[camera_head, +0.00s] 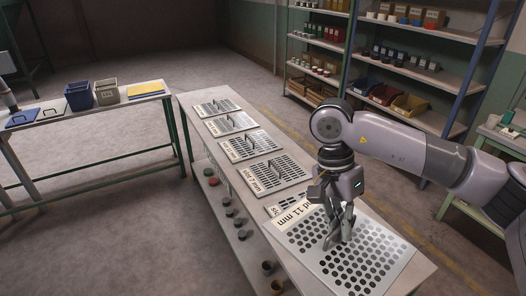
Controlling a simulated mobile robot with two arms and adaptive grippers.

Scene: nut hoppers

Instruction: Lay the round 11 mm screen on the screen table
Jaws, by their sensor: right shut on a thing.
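The round 11 mm screen (365,268) is a light grey plate with rows of round holes and a printed label at its far left edge. My right gripper (340,238) is shut on its handle, and the fingers hide most of that handle. The plate is over the near end of the screen table (195,118) and partly covers a slot screen (283,208). I cannot tell whether the plate touches the table.
Several slotted screens with handles, one a slot 7 mm screen (275,173), lie in a row up the table. A shelf below holds small cups. A side table (90,112) at left carries a blue bin (79,97). Shelving (440,80) stands behind at right.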

